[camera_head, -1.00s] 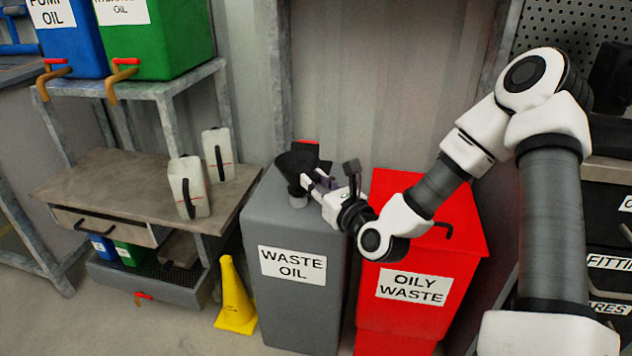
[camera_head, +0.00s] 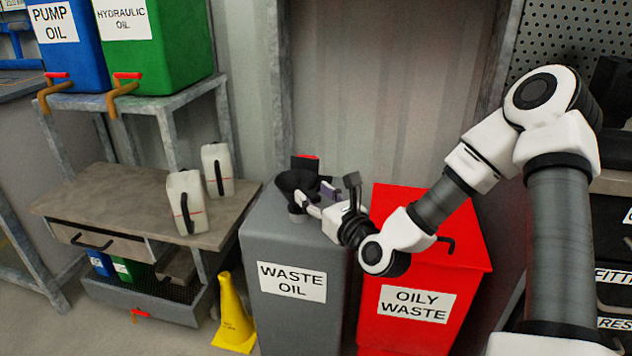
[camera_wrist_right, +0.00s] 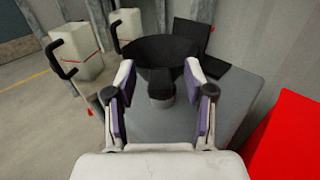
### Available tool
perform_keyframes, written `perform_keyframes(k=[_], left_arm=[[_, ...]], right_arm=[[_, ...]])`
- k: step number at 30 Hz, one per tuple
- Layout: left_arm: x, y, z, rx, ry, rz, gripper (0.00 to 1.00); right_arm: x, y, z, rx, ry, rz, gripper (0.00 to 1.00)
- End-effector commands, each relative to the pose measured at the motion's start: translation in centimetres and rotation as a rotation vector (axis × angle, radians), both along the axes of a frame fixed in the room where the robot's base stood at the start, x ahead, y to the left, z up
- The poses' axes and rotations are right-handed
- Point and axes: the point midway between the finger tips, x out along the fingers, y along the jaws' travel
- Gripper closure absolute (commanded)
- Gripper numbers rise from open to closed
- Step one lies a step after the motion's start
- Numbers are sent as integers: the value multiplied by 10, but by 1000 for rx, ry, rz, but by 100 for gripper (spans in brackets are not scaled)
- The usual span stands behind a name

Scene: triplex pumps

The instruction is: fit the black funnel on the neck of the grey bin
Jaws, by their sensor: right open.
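The black funnel (camera_head: 296,182) stands about upright, wide mouth up, over the neck (camera_head: 297,216) of the grey bin (camera_head: 292,243), which is labelled WASTE OIL. In the right wrist view the funnel (camera_wrist_right: 158,50) narrows to a spout that meets the short grey neck (camera_wrist_right: 161,102); how deep it sits is hidden. My right gripper (camera_head: 317,197) is open beside the funnel. In the wrist view its two fingers (camera_wrist_right: 158,88) stand on either side of the spout, with gaps visible. My left gripper is not in view.
A black flap (camera_head: 305,164) stands behind the funnel. The red oily-waste bin (camera_head: 425,265) is directly right, under my right arm. A yellow cone (camera_head: 233,315) stands left of the grey bin. Two pale jugs (camera_head: 187,203) stand on the bench (camera_head: 110,197).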

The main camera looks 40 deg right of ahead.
Motion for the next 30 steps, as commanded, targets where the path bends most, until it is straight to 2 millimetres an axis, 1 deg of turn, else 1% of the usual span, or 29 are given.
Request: perform_keyframes(k=[1, 6, 9, 12, 15, 30], left_arm=[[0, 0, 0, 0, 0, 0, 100], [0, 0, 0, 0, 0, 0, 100], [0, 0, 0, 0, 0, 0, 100], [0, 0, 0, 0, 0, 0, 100], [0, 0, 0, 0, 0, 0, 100], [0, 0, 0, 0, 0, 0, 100]], right_arm=[[0, 0, 12, 1, -8, 0, 47], [0, 0, 53, 0, -9, 0, 47], [0, 0, 73, -1, -8, 1, 47], [0, 0, 84, 0, -4, 1, 47], [0, 0, 88, 0, -2, 1, 47], [0, 0, 87, 0, -1, 1, 47]])
